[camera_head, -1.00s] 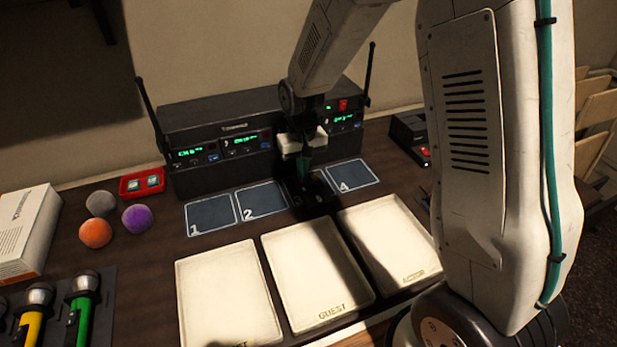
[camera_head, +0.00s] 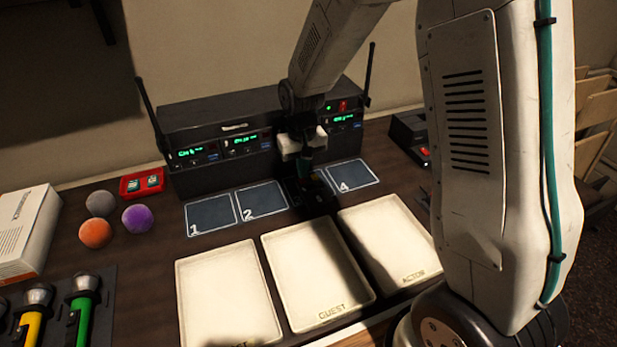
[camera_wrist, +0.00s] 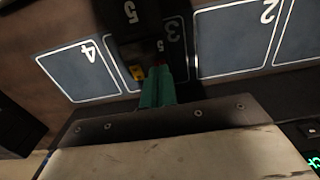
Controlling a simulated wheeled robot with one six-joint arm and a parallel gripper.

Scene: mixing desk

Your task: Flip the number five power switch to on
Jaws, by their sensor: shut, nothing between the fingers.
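A dark pack marked 5 (camera_wrist: 130,14) lies at the square numbered 3 (camera_wrist: 175,40), whose number shows beside it in the wrist view. A small yellow part (camera_wrist: 137,72) and a small red spot are at its near end. I cannot tell which part is the power switch, or its position. My gripper (camera_wrist: 160,72) has teal fingers, held together and empty, with their tips right at the red spot. Whether they touch it is unclear. In the head view, my gripper (camera_head: 303,172) points down over the pack, hiding much of it.
A black receiver rack (camera_head: 215,135) with green displays and antennas stands close behind my gripper. Pale trays, including the guest tray (camera_head: 338,309), lie in front. Squares 1 (camera_head: 211,213), 2 (camera_head: 262,198) and 4 (camera_head: 352,174) are bare. Balls and flashlights lie at the left.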

